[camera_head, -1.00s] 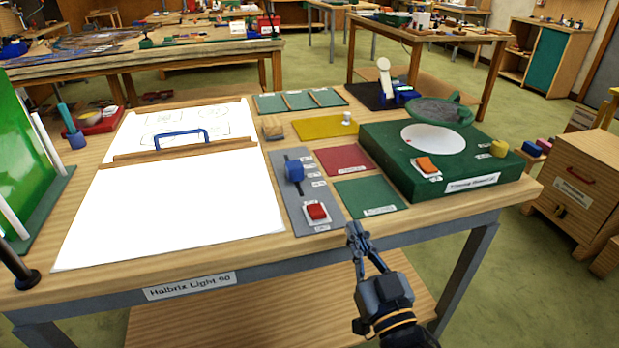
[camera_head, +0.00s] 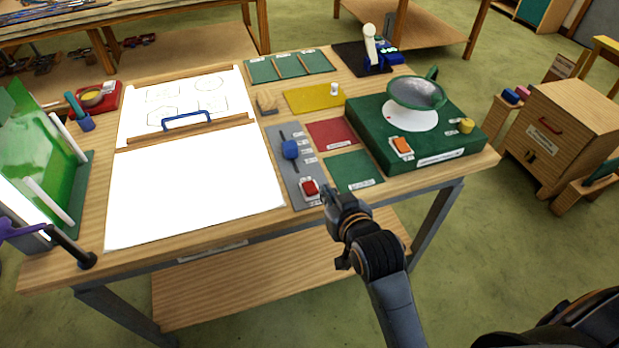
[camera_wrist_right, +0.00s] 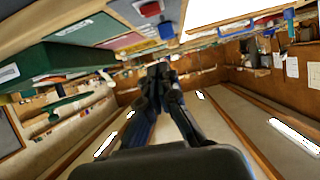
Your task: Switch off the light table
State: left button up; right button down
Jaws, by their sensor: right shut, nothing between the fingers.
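The light table (camera_head: 190,185) is a wide white panel set in the wooden bench, and it shows bright white. To its right is a grey control strip (camera_head: 287,178) with a blue slider knob (camera_head: 290,149) and a red rocker switch (camera_head: 310,188) near the front. My right gripper (camera_head: 327,194) is shut and empty, its tips just right of the red switch; I cannot tell whether they touch. In the right wrist view the shut fingers (camera_wrist_right: 160,72) point towards the bench edge, with the red switch (camera_wrist_right: 166,30) beyond. My left gripper is not in view.
A wooden bar with a blue handle (camera_head: 187,121) lies across the light table. A green unit (camera_head: 455,145) with an orange switch (camera_head: 402,146) stands at the right. Green and red mats lie between. A green glass panel (camera_head: 35,150) stands at the left.

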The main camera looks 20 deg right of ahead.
jog(key=shift+w, duration=0.1)
dwell(0.3)
jog(key=p, duration=0.2)
send_over(314, 199)
jog(key=w, duration=0.1)
notch_tip(314, 199, down, 4)
jog(key=shift+w+f, duration=0.1)
jog(key=shift+w, duration=0.05)
jog(key=f, duration=0.2)
jog(key=shift+s+f, duration=0.4)
jog(key=shift+s+d+f+p, duration=0.1)
jog(key=shift+s+f+p, duration=0.15)
jog(key=shift+f, duration=0.35)
